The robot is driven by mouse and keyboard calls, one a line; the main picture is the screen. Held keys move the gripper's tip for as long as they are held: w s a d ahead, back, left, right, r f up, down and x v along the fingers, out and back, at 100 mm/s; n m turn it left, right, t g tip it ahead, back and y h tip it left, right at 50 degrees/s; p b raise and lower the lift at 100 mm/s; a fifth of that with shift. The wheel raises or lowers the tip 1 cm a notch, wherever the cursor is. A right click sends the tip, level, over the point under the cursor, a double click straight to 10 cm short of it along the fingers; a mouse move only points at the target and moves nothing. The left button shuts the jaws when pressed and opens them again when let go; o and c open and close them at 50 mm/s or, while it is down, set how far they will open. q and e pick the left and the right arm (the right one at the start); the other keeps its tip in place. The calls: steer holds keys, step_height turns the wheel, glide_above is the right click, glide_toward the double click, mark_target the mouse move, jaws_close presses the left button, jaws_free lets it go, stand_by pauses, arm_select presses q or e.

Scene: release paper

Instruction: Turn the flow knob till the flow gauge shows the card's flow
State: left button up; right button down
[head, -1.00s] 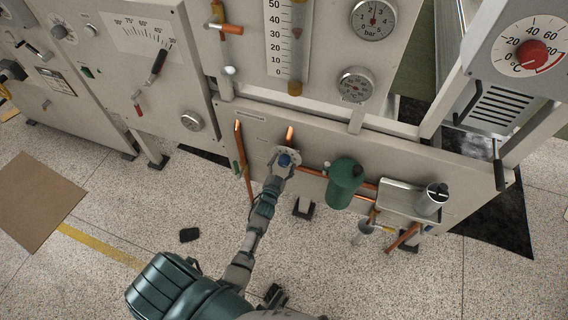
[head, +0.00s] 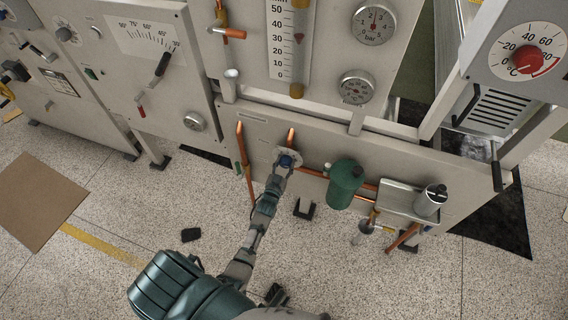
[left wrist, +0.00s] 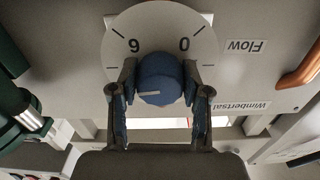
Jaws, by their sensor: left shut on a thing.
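A pale mark on the knob points left in that view. My left gripper (left wrist: 159,74) is shut on the knob, one finger on each side. In the head view the knob (head: 286,161) is small and partly covered by my gripper. The flow gauge (head: 288,50) is a vertical tube with a scale; its red float (head: 299,38) stands near 30. I cannot make out the card. My right gripper is out of view.
A green cylinder (head: 344,183) and copper pipes (head: 312,173) lie just right of the knob. Round bar (head: 373,23) and temperature (head: 356,88) gauges sit above.

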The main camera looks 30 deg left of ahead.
arm_select(q)
steer(key=shift+n, duration=0.5)
steer(key=o, duration=1.1)
steer(key=shift+o, duration=0.2)
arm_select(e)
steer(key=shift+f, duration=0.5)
arm_select(q)
steer(key=shift+s, duration=0.1)
steer(key=v, duration=1.1)
steer(key=shift+s, duration=0.4)
steer(key=shift+d+f, duration=0.1)
steer(key=shift+f, duration=0.1)
